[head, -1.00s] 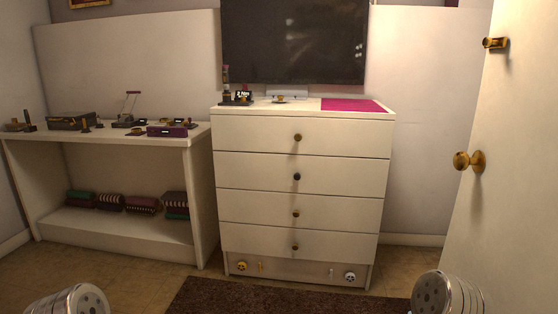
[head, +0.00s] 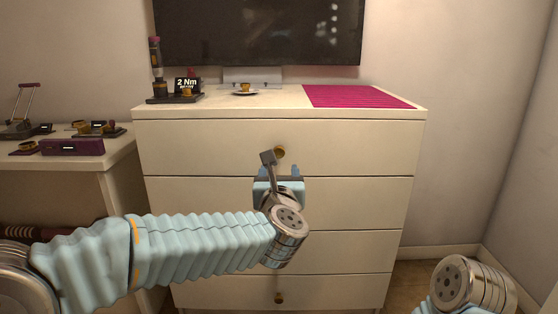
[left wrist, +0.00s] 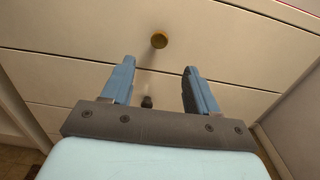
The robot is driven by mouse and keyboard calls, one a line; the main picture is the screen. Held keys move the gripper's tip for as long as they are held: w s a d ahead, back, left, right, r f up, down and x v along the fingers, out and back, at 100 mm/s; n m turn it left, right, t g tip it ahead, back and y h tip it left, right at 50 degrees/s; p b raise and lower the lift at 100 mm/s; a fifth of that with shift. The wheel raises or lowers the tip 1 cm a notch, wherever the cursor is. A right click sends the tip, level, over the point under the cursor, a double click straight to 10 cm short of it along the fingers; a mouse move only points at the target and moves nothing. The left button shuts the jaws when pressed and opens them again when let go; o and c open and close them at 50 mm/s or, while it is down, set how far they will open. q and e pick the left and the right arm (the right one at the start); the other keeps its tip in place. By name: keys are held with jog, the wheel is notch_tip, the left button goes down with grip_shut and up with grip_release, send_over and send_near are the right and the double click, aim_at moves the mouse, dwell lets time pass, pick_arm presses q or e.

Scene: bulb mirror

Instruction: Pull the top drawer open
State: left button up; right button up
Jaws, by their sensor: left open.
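The white chest's top drawer (head: 215,148) is shut, its front flush with the drawers below. Its round brass knob (head: 280,152) sits at the middle of the drawer front. The knob also shows in the left wrist view (left wrist: 159,40), beyond the fingertips and roughly centred between them. My left gripper (left wrist: 160,68) is open and empty, its two blue fingers pointing at the drawer front. In the head view the left gripper (head: 279,172) is just below the knob, partly hidden by my wrist. My right gripper is out of view; only part of my right arm shows at bottom right.
The chest top (head: 225,102) carries a pink mat (head: 360,96), a small cup on a saucer (head: 245,90) and a stand with a "2 Nm" sign (head: 187,86). A side table (head: 80,160) stands left. A dark knob (left wrist: 147,102) shows lower on the chest.

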aim_at(279, 152)
pick_arm(q)
jog(key=w+p, duration=0.2)
jog(key=w, duration=0.8)
jog(key=shift+w+p, duration=0.3)
jog(key=shift+p, duration=0.05)
jog(key=shift+w, duration=0.65)
grip_shut()
